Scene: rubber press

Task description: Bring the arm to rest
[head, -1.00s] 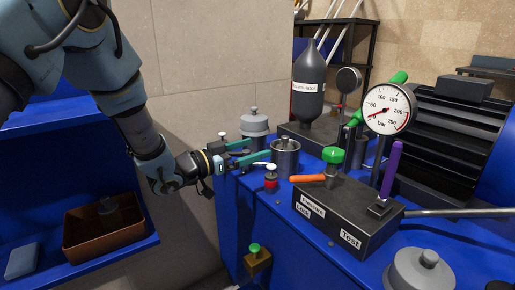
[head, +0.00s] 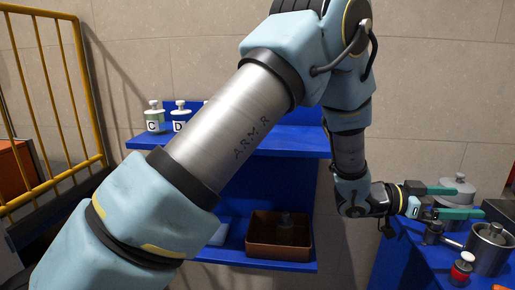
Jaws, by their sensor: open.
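My arm (head: 235,125) crosses the head view from the lower left to the top and down to the right. My gripper (head: 478,202) is at the right, with its two teal fingers apart and pointing right. Nothing shows between the fingers. It is over the left edge of the blue bench (head: 398,262). A grey lidded pot (head: 457,186) stands just behind it. A metal cylinder (head: 489,250) and a small red and white knob piece (head: 461,268) stand in front of it. The fingers overlap some of these in the view, so I cannot tell the exact gap.
A blue shelf (head: 285,143) stands behind my arm with lettered bottles (head: 155,117) on top. A brown tray (head: 262,248) with a grey piece sits on its lower level. A yellow rail (head: 77,95) stands at the left. The gauge is out of view.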

